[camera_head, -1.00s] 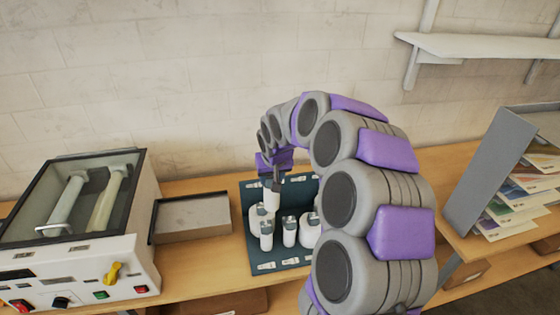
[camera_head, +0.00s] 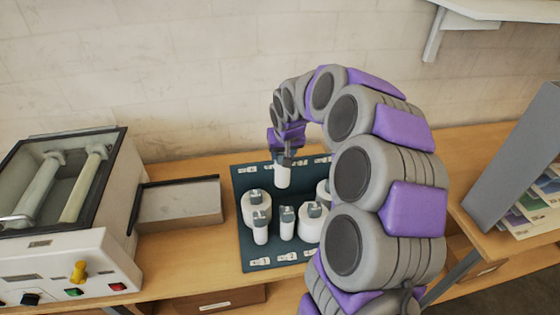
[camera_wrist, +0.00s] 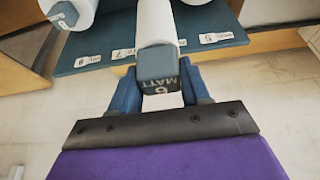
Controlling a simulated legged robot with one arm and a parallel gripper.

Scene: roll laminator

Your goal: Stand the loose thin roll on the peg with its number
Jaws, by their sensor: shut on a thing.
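My gripper (camera_head: 287,158) is shut on a thin white roll (camera_head: 282,177) with a dark grey end cap, above the back half of the dark teal peg board (camera_head: 246,261). In the wrist view my gripper (camera_wrist: 160,85) has its blue fingers on either side of the cap (camera_wrist: 157,68). The cap reads MATT with a digit that looks like 6. The roll looks roughly upright. Number labels 8 (camera_wrist: 88,60), 7 (camera_wrist: 123,53) and 5 (camera_wrist: 216,37) show along the board edge. The roll hides the stretch between 7 and 5. I cannot tell whether its lower end touches a peg.
Fat white rolls (camera_head: 257,212) and thin rolls (camera_head: 287,228) stand on the board close to the held one. A grey tray (camera_head: 180,205) and the laminator (camera_head: 60,215) are to the left. A paper rack (camera_head: 505,180) is at right, with a wall shelf above.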

